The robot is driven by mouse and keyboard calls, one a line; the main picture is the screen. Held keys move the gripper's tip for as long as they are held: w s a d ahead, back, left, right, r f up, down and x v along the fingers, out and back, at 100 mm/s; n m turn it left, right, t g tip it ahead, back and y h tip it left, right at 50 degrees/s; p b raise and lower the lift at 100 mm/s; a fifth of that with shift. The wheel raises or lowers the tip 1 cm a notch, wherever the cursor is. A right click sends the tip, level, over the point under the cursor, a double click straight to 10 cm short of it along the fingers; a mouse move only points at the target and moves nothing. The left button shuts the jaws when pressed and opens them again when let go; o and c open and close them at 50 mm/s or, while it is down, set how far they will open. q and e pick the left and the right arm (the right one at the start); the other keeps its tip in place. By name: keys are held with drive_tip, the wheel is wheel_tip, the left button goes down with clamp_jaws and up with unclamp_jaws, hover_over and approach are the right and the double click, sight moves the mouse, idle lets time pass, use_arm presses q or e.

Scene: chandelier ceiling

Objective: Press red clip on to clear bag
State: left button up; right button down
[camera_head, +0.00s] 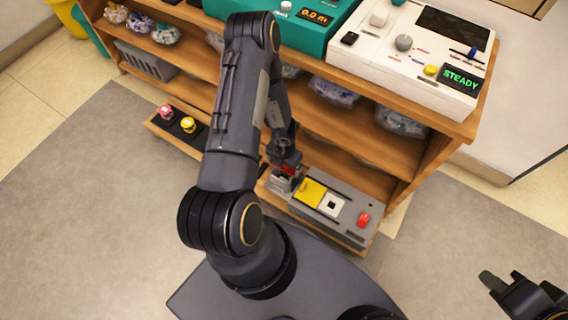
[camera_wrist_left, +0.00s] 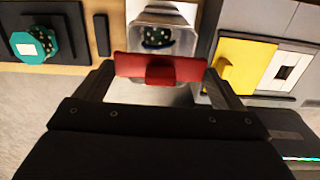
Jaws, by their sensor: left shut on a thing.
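My left gripper (camera_head: 285,164) reaches down to the low shelf. In the left wrist view its two fingers (camera_wrist_left: 160,82) are shut on the ends of the red clip (camera_wrist_left: 160,69). A little of the clip also shows red in the head view (camera_head: 288,170). The clear bag (camera_wrist_left: 176,15), with dark green-spotted contents, lies just beyond the clip, which overlaps its near edge in the picture. I cannot tell whether they touch. The bag (camera_head: 281,184) is partly hidden under the gripper in the head view. My right gripper (camera_head: 518,290) is at the lower right, away from the shelf.
Beside the bag is a grey panel (camera_head: 343,222) with a yellow plate (camera_head: 309,191) and a red part (camera_head: 364,218). A black base (camera_head: 176,124) with pink and yellow knobs is to the left. Shelves above hold several bags; a white console (camera_head: 408,58) stands on top.

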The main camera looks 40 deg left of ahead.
use_arm(q)
drive_tip(key=shift+f+b, duration=0.7)
drive_tip(key=shift+f, duration=0.1)
idle(0.9)
drive_tip(key=o, duration=0.7)
drive_tip(key=shift+r, duration=0.1)
drive_tip(key=shift+r+p, duration=4.5)
